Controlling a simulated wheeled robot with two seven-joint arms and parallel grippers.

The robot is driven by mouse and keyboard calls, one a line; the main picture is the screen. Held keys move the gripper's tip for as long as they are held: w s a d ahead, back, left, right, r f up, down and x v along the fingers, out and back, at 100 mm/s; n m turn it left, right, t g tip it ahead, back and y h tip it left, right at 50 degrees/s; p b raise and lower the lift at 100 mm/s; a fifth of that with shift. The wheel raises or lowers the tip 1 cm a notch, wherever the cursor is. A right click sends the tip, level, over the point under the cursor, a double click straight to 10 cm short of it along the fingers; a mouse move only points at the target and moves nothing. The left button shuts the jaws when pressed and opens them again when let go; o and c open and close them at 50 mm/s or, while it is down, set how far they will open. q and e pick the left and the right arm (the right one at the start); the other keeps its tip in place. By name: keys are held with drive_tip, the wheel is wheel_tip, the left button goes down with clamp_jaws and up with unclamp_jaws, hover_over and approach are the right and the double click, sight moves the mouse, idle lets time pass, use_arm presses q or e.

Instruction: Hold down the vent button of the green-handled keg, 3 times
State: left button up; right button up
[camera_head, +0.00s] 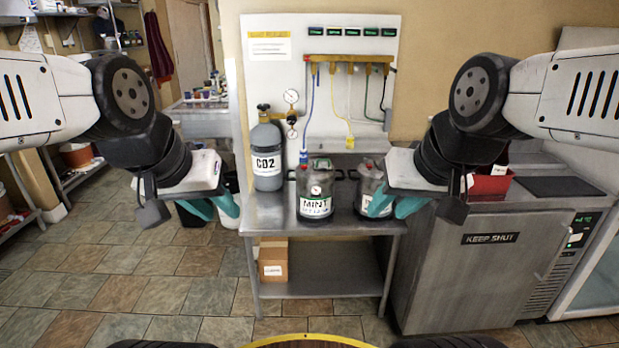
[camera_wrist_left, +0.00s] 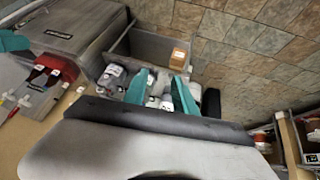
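A keg with a MINT label (camera_head: 315,190) stands on the steel table, with a round gauge on its front. A second keg (camera_head: 369,176) stands to its right, partly hidden by my right gripper. I cannot make out a green handle or a vent button on either keg. My left gripper (camera_head: 212,206) is open and empty, left of the table. Its teal fingers (camera_wrist_left: 161,93) are apart in the left wrist view, with the kegs small beyond them. My right gripper (camera_head: 393,206) is open, in front of the second keg in the head view; contact cannot be told.
A grey CO2 cylinder (camera_head: 267,158) stands on the steel table (camera_head: 270,222), left of the MINT keg. Hoses hang from a wall panel (camera_head: 350,40). A cardboard box (camera_head: 273,262) sits on the lower shelf. A KEEP SHUT cabinet (camera_head: 470,275) stands at right, bearing a red bin (camera_head: 490,184).

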use_arm(q)
clamp_jaws()
idle(1.5)
